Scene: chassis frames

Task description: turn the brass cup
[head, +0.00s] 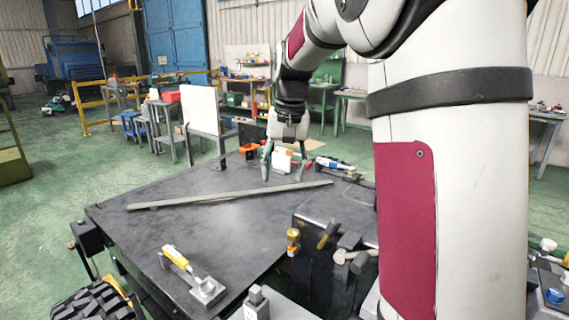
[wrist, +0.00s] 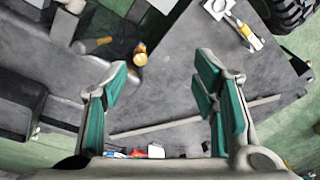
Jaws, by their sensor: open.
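In the wrist view the brass cup (wrist: 140,54) shows above the space between the fingertips, left of centre. My gripper (head: 286,172) points down over the table, farther back than the cup and apart from it. Its green-padded fingers (wrist: 162,78) are spread wide in the wrist view with nothing between them.
A long grey bar (head: 225,194) lies across the dark table (head: 200,225). A yellow-handled tool on a grey base (head: 205,289) sits front left. A wooden-handled tool (head: 327,235) and a hammer-like piece (head: 350,258) are close right of the cup.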

